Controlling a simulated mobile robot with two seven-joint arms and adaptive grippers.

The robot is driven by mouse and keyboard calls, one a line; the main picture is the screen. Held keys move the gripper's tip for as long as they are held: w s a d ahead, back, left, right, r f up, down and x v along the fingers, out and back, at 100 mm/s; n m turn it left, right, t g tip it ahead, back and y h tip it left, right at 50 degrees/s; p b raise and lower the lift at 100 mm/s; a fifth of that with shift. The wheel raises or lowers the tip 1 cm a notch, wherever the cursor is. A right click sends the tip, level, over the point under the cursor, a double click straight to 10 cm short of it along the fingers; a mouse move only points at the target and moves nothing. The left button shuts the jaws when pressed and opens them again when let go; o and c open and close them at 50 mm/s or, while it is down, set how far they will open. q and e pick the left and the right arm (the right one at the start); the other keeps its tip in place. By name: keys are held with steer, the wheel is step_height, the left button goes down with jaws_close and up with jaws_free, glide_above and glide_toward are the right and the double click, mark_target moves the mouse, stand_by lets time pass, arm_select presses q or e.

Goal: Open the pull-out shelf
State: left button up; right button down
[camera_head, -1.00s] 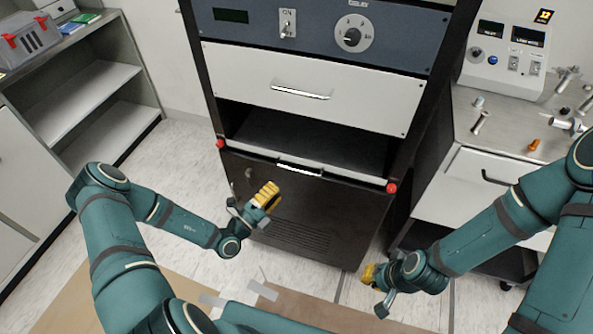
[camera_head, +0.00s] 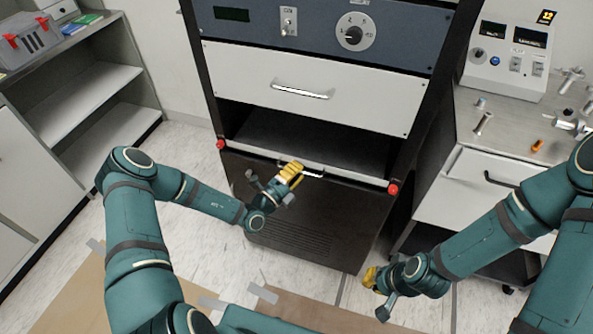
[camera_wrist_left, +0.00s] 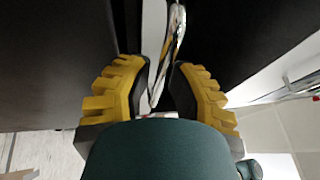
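The pull-out shelf (camera_head: 346,177) shows as a thin white front edge in the dark rack, under an open bay. A red knob sits at its left end (camera_head: 220,144) and another at its right end (camera_head: 392,189). Its metal handle (camera_head: 315,173) is partly hidden behind my left gripper (camera_head: 295,169). In the left wrist view the handle (camera_wrist_left: 174,38) runs between the two yellow fingers (camera_wrist_left: 160,85), which stand apart; I cannot tell whether either touches it. My right gripper (camera_head: 370,277) hangs low at the right, away from the shelf; its finger opening is unclear.
A white drawer with a handle (camera_head: 302,91) is above the bay, and a blue control panel (camera_head: 270,28) is above that. A dark vented panel (camera_head: 300,225) is below the shelf. A metal bench (camera_head: 510,125) stands right; grey shelving (camera_head: 95,85) stands left.

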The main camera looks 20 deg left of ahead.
arm_select(q)
jaws_close()
steer(key=shift+s, duration=0.2)
